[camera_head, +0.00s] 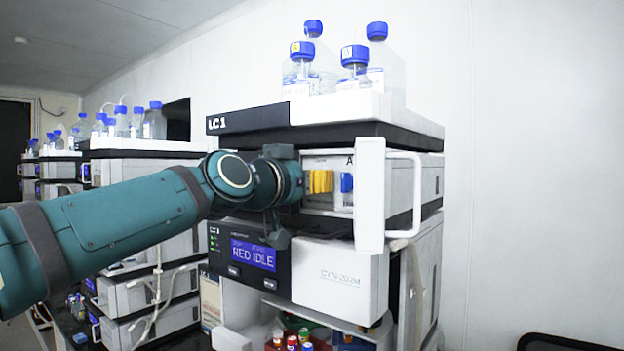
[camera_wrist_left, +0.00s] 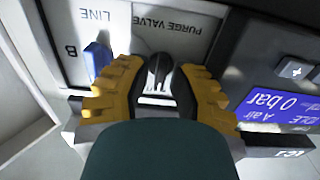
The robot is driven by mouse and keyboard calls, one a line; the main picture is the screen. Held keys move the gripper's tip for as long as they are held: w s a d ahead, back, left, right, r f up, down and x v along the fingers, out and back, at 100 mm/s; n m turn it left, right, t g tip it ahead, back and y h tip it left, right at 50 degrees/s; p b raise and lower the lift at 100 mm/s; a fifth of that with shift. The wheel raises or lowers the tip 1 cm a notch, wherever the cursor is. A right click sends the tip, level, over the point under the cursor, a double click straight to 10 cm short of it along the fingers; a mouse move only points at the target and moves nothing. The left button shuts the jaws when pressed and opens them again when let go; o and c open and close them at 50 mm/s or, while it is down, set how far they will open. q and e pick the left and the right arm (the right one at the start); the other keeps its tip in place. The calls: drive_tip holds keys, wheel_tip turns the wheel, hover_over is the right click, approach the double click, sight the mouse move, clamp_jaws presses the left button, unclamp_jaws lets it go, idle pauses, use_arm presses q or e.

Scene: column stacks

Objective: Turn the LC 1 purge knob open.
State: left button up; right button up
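The LC 1 unit (camera_head: 225,122) stands in the middle of the head view. In the left wrist view a black purge knob (camera_wrist_left: 159,68) sits under the upside-down "PURGE VALVE" label. My left gripper (camera_wrist_left: 160,84) has yellow fingers with dark inner pads, one on each side of the knob. The fingers look parted; whether either pad touches the knob is unclear. In the head view my left gripper (camera_head: 321,182) reaches into the open upper bay, and the knob is hidden behind it. My right gripper is not in view.
A blue part (camera_wrist_left: 97,58) marked "B LINE" is close beside one finger; a blue part (camera_head: 347,182) also shows in the head view. An open white door (camera_head: 370,200) stands right of the bay. Blue-capped bottles (camera_head: 355,65) stand on top.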

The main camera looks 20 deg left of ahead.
use_arm(q)
clamp_jaws()
drive_tip(key=shift+n, duration=0.4)
drive_tip(key=n, duration=0.2)
drive_tip(key=shift+a+r+n+p, duration=0.1)
drive_tip(key=shift+n+p, duration=0.2)
drive_tip(key=shift+n, duration=0.1)
drive_tip(key=shift+a+n+p, duration=0.15)
drive_tip(key=shift+n+p, duration=1.1)
drive_tip(key=shift+n, duration=5.05)
